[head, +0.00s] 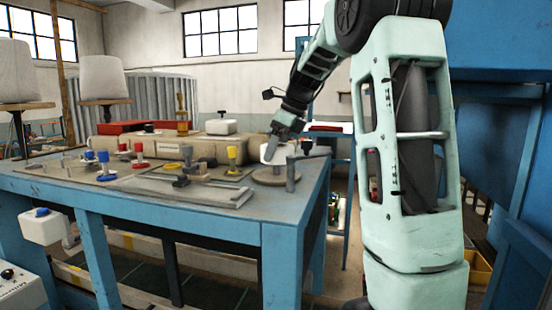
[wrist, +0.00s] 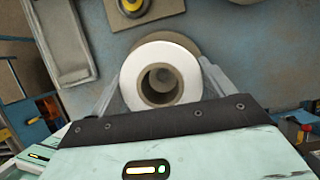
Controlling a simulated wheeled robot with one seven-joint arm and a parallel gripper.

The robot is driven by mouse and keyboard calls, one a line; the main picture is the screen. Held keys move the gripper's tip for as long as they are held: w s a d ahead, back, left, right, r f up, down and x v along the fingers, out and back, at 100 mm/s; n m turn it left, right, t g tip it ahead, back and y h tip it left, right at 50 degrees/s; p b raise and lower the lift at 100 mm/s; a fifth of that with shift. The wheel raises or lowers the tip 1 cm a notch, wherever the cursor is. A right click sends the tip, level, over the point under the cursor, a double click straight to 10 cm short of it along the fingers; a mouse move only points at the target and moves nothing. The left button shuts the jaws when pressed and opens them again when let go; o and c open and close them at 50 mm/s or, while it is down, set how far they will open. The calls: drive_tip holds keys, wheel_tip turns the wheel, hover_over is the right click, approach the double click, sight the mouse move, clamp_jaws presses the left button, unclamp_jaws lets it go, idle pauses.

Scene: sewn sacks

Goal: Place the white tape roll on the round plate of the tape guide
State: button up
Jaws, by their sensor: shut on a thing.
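The white tape roll (wrist: 130,85) is between the two fingers of my gripper (wrist: 160,88), which is shut on it. The wrist view looks down into its brown core, where something grey shows; I cannot tell what it is. In the head view the roll (head: 268,153) is over the round plate (head: 268,178) of the tape guide, at the table's right end. The plate's brown edge (wrist: 188,42) shows behind the roll in the wrist view. Whether roll and plate touch is unclear. The guide's grey post and arm (head: 291,176) stand beside the plate.
The blue table (head: 205,223) carries a flat grey plate (head: 190,190), a yellow-topped piece (head: 232,154) on a square base, and several coloured knobbed pieces to the left. A long beige case (head: 165,148) lies behind. Blue shelving stands beyond the table's right end.

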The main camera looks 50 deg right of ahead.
sight(277, 160)
drive_tip(key=shift+f+p, duration=0.35)
drive_tip(key=shift+f, duration=1.3)
drive_tip(key=shift+f, duration=0.1)
drive_tip(key=o, duration=1)
drive_tip(key=shift+o, duration=0.2)
drive_tip(key=b+v, duration=0.2)
drive_tip(key=v, duration=1)
drive_tip(key=shift+b, duration=0.35)
drive_tip(key=shift+s, duration=0.1)
